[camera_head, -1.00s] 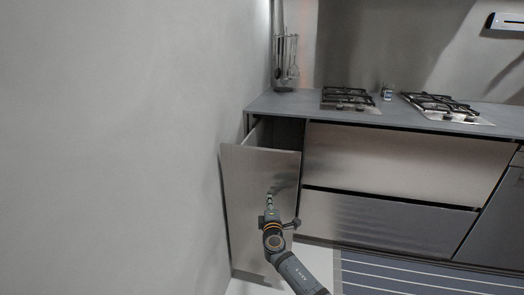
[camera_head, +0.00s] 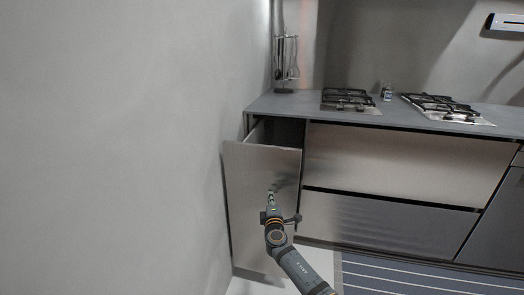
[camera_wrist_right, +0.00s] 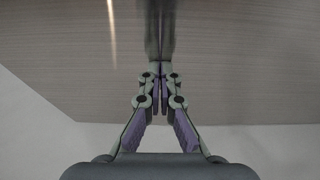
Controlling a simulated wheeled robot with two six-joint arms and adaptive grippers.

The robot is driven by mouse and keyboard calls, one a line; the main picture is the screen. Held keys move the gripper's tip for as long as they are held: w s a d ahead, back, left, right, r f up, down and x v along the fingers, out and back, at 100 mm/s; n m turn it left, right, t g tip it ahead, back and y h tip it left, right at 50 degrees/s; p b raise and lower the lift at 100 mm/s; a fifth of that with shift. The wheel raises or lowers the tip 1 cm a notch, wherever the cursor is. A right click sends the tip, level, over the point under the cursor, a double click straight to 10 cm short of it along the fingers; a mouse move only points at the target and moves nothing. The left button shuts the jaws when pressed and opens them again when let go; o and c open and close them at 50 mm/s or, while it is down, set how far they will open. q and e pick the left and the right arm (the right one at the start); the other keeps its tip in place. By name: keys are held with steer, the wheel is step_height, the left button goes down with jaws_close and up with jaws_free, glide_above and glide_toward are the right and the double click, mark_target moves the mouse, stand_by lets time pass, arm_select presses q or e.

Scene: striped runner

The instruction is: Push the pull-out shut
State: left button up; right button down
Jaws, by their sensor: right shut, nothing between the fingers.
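The pull-out (camera_head: 248,185) is a tall cabinet unit with a brushed metal front at the left end of the counter. It stands partly out, with a dark gap open behind its front. My right gripper (camera_head: 271,193) is shut and empty, with its fingertips at the pull-out's front. In the right wrist view the gripper (camera_wrist_right: 160,68) points at the metal front (camera_wrist_right: 230,60), its fingertips together and at or very near the surface. My left gripper is not in view.
A grey wall (camera_head: 110,150) runs close along the pull-out's left side. The counter (camera_head: 290,103) carries two gas hobs and a utensil holder (camera_head: 286,62). Wide drawers (camera_head: 400,160) are to the right, above a striped runner (camera_head: 420,275).

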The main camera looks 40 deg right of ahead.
steer(key=s+a+p, duration=0.1)
steer(key=s+a, duration=0.7)
steer(key=a, duration=0.1)
steer(key=shift+s+a, duration=0.25)
steer(key=shift+a, duration=0.15)
stand_by(0.6)
